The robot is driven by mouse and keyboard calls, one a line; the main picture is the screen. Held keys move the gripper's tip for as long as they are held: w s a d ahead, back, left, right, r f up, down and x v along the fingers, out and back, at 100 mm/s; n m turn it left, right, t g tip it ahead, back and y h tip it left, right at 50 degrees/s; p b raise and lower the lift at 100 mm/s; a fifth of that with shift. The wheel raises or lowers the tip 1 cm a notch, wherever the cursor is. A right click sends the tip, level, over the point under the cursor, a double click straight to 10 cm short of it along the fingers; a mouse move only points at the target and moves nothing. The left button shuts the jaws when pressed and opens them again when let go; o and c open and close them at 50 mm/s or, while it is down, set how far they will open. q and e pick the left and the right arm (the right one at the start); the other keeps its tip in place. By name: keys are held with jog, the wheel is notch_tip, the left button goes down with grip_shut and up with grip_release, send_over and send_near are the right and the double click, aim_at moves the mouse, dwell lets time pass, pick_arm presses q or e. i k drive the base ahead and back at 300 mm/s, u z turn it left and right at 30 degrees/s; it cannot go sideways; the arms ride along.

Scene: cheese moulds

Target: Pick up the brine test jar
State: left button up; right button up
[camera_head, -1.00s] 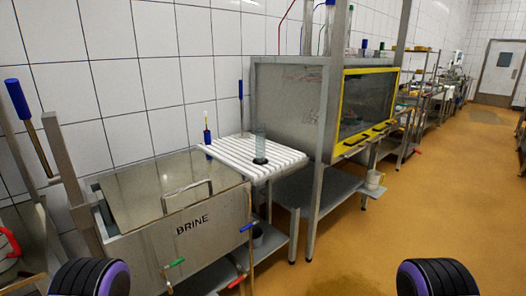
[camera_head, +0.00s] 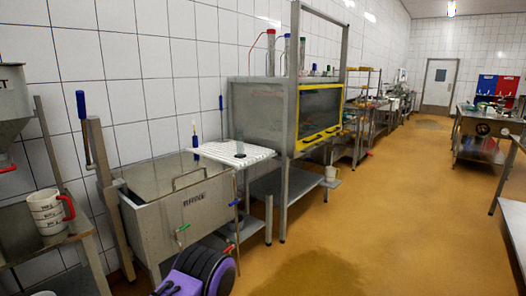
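A thin blue-handled tool (camera_head: 195,140) stands behind the board's left side. The steel tank marked BRINE (camera_head: 190,205) has a raised handle on its lid. Neither of my grippers is in view. Only a black and purple part of my own arm shows at the bottom, below the tank, well apart from the jar.
A bench at the left holds a white jug with a red handle (camera_head: 50,212). A yellow-framed glass cabinet (camera_head: 318,112) with a lower shelf stands right of the board. A workbench (camera_head: 480,140) stands at the far right. The orange floor (camera_head: 385,220) between is open.

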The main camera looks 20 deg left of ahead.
aim_at(239, 139)
jog(key=u, duration=0.65)
jog(key=i, duration=0.55)
jog(key=u, duration=1)
jog(key=i, duration=0.85)
jog(key=z, duration=0.4)
jog(key=i, duration=0.75)
jog(key=z, duration=0.7)
